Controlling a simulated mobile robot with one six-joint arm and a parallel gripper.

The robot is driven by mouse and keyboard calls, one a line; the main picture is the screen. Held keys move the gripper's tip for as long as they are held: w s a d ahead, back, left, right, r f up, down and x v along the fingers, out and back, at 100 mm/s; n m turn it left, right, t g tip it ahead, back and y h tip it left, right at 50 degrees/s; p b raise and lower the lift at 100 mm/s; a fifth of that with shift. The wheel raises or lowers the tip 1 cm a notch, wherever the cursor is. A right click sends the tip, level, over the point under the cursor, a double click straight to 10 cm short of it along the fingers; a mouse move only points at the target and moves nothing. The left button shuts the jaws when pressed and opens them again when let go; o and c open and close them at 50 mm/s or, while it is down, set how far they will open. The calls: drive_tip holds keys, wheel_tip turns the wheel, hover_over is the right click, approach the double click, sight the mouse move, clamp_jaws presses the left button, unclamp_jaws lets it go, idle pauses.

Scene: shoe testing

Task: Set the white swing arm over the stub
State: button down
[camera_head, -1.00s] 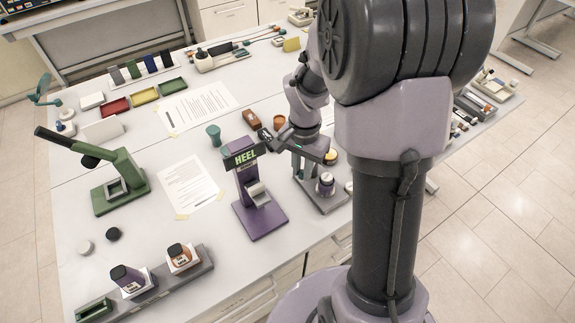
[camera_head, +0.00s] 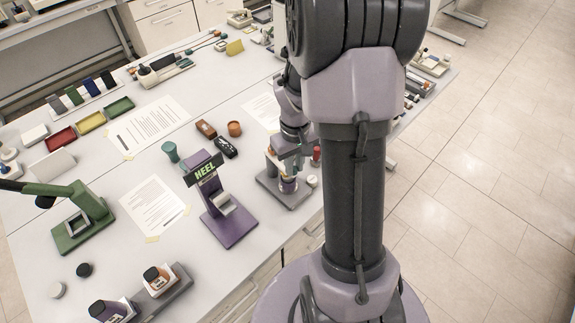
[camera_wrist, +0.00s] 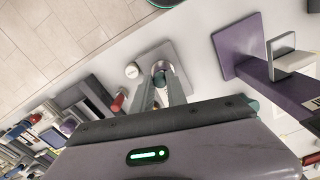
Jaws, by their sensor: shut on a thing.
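A small test stand with a grey base plate (camera_head: 268,190) stands near the bench's front edge, right of the purple HEEL stand (camera_head: 228,222). A short round purple stub (camera_head: 288,186) stands on it. My gripper (camera_head: 285,160) is down directly over this stand. In the wrist view, my gripper (camera_wrist: 163,85) has its two fingers close together at a round, pale-rimmed part (camera_wrist: 160,68) above the grey plate. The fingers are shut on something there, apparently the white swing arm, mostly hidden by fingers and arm. I cannot tell whether it touches the stub.
A white round knob (camera_wrist: 132,70) and a red-capped bottle (camera_wrist: 118,103) lie close to the fingers. A black item (camera_head: 227,147), a brown block (camera_head: 206,130) and an orange cup (camera_head: 235,129) are behind the stand. Paper sheets (camera_head: 152,207) lie to the left.

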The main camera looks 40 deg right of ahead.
drive_tip(key=shift+d+n, duration=0.6)
drive_tip(key=c, duration=1.3)
unclamp_jaws()
drive_tip(key=shift+r, duration=0.1)
wheel_tip(320, 180, up, 17)
drive_tip(key=p, duration=0.4)
drive_tip(key=shift+r+p, duration=0.15)
drive_tip(key=shift+p, duration=0.15)
